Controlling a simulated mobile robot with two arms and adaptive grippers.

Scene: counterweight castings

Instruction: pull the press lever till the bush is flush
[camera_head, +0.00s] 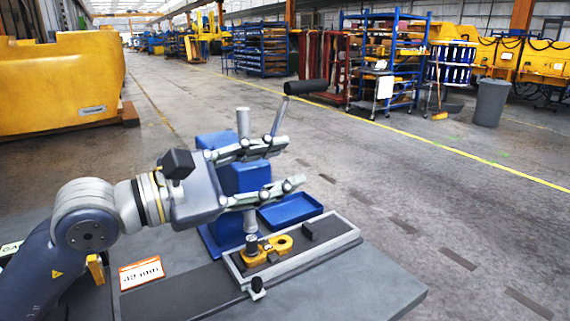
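The press (243,180) is a blue column with a silver ram on the bench. Its lever (281,115) is a grey rod rising to a black grip (305,87) at the top. My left gripper (293,161) is open in front of the press, its fingers apart and pointing right. The upper finger overlaps the lower end of the lever rod in the picture; I cannot tell whether they touch. Below, a yellow link part (283,243) lies in a grey fixture. A dark bush (252,243) shows at its near eye, under the ram; its seating is too small to judge. My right gripper is out of view.
A blue tray (290,209) lies behind the fixture (330,242). A small clamp knob (257,286) sticks out at its front. An orange-edged sign (141,273) lies on the bench (375,288), whose right end is clear. Shelves and yellow castings stand far off.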

